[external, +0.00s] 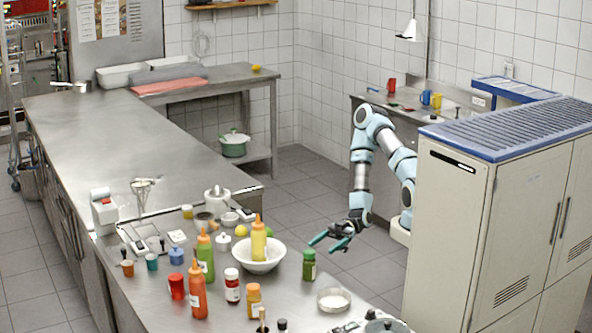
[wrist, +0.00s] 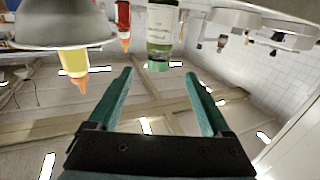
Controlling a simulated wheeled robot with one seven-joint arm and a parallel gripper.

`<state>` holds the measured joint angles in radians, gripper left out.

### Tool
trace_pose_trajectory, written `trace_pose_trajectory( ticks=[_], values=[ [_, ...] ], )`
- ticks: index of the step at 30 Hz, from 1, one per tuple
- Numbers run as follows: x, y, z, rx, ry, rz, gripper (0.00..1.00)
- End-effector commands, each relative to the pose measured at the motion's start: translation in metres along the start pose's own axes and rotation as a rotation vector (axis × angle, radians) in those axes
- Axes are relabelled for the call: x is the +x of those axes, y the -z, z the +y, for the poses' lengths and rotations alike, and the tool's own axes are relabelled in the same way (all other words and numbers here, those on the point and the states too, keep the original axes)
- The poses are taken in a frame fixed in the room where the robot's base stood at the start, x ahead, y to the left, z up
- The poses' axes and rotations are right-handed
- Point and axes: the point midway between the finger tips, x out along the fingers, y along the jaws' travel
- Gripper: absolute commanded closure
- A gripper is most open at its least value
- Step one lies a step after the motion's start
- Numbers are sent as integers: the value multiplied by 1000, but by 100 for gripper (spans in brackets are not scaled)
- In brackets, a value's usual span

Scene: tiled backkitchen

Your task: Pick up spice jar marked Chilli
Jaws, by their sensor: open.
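Several small jars stand on the steel counter, and I cannot read Chilli on any label. A green jar (external: 309,265) stands right of the white bowl; a jar with a green lid and pale label (wrist: 160,28) shows upside down in the wrist view, ahead of the gap between my fingers.
The white bowl (external: 261,266) with a yellow bottle (external: 258,237) stands left of the green jar. Green and orange squeeze bottles (external: 197,290) are farther left. A round pale dish (external: 334,300) is close on the right. A tall cabinet (external: 450,220) stands right of my arm.

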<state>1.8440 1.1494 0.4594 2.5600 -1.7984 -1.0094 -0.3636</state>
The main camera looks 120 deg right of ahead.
Motion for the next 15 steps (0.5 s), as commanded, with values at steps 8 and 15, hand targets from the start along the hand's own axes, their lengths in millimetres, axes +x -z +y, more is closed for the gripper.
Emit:
trace_pose_trajectory(
  ticks=[8,15],
  values=[
    [11,17,22,20,-41,-23,17],
    [63,70,101,26,-240,-63,17]
  ],
)
